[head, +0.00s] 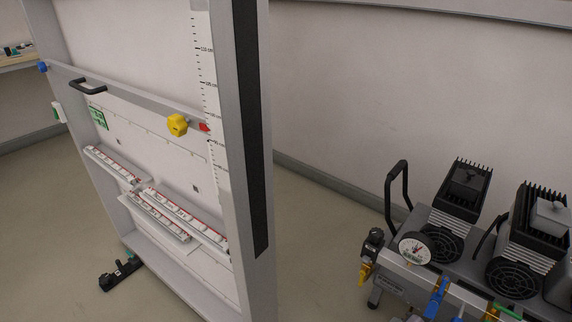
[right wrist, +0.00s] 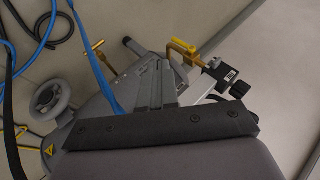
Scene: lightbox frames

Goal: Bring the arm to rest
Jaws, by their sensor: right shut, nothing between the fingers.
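My right gripper (right wrist: 160,72) shows in the right wrist view, its grey fingers together with nothing between them. Its dark mount with several bolts fills the lower part of that view. Behind the fingers is grey equipment with brass and yellow fittings; whether the fingers touch it I cannot tell. Neither gripper shows in the head view, and my left gripper is in no view.
In the head view a tall metal-framed panel (head: 261,130) with a yellow knob (head: 177,125) stands at left. A compressor (head: 437,215) with a gauge (head: 414,248) stands at right. Blue hoses (right wrist: 98,75) run close to the right gripper.

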